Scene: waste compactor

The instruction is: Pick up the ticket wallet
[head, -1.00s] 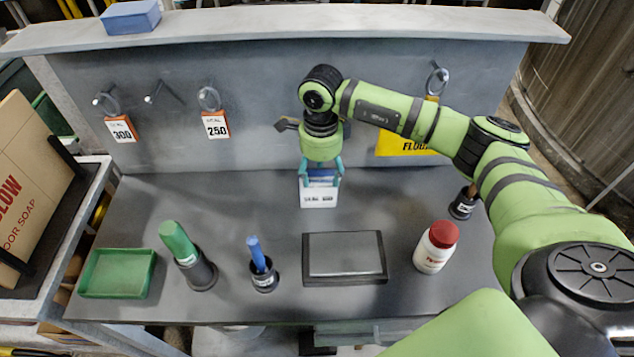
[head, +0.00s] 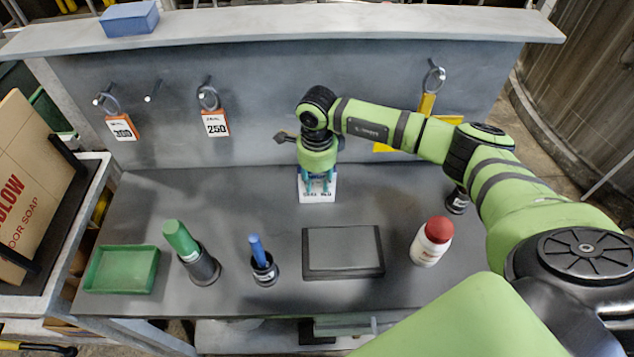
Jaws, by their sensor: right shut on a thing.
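A small white item with dark print, which I take to be the ticket wallet (head: 317,196), stands on the grey bench near the back panel. My right gripper (head: 317,187) points down over it, with its teal fingers shut on its upper part. The gripper hides the top of the item. I cannot tell whether its underside touches the bench. My left gripper is not in view.
A green tray (head: 122,270), a green-capped holder (head: 183,240), a blue-handled holder (head: 258,252), a dark flat pad (head: 343,252) and a red-capped white bottle (head: 431,242) line the front. Tags (head: 216,124) hang on the panel. Bench around the gripper is clear.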

